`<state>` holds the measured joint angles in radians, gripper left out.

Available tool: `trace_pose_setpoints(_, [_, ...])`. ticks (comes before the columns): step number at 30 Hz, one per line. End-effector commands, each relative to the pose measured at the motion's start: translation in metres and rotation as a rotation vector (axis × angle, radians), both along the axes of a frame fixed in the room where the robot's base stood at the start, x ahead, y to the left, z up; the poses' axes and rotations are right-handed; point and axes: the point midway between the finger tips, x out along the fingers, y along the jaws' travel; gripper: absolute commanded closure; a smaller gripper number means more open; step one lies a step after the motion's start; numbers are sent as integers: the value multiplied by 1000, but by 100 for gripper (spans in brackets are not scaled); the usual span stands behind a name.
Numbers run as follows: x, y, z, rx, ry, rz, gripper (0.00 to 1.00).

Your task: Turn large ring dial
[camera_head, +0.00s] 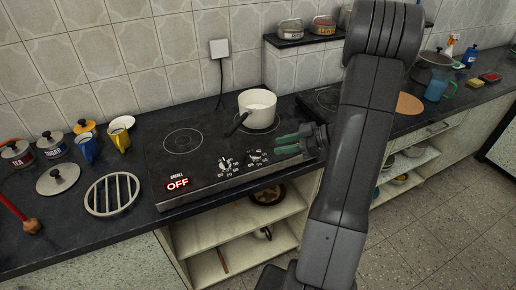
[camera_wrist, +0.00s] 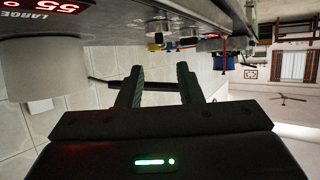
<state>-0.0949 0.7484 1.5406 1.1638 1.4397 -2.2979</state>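The hob (camera_head: 160,150) has two dials on its front strip, ringed by small printed numbers. The left dial (camera_head: 224,164) is nearer the sign reading SMALL OFF (camera_head: 177,184). The right dial (camera_head: 254,156) is nearer my gripper (camera_head: 275,145). My gripper is to the right of that dial and apart from it, fingers pointing left. In the wrist view, my gripper (camera_wrist: 160,78) has its two green fingers apart with nothing seen between them. A red display marked LARGE (camera_wrist: 55,7) shows at top left there, seemingly 55.
A white pot (camera_head: 257,108) stands on the rear right burner, its dark handle pointing front left; it also shows in the wrist view (camera_wrist: 40,75). A round metal rack (camera_head: 112,194), lid (camera_head: 58,179) and mugs stand left of the hob. My arm hides some counter at right.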

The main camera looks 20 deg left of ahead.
Motion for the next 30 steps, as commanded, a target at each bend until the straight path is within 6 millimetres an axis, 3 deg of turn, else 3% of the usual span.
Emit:
trace_pose_setpoints(6, [-13, 43, -16, -1, 4, 5, 67])
trace_pose_setpoints(12, [-20, 69, -28, -2, 2, 2, 67])
trace_pose_setpoints(25, [-22, 78, -34, -1, 1, 0, 67])
trace_pose_setpoints(26, [-22, 78, -34, -1, 1, 0, 69])
trace_pose_setpoints(30, [-22, 78, -34, -1, 1, 0, 97])
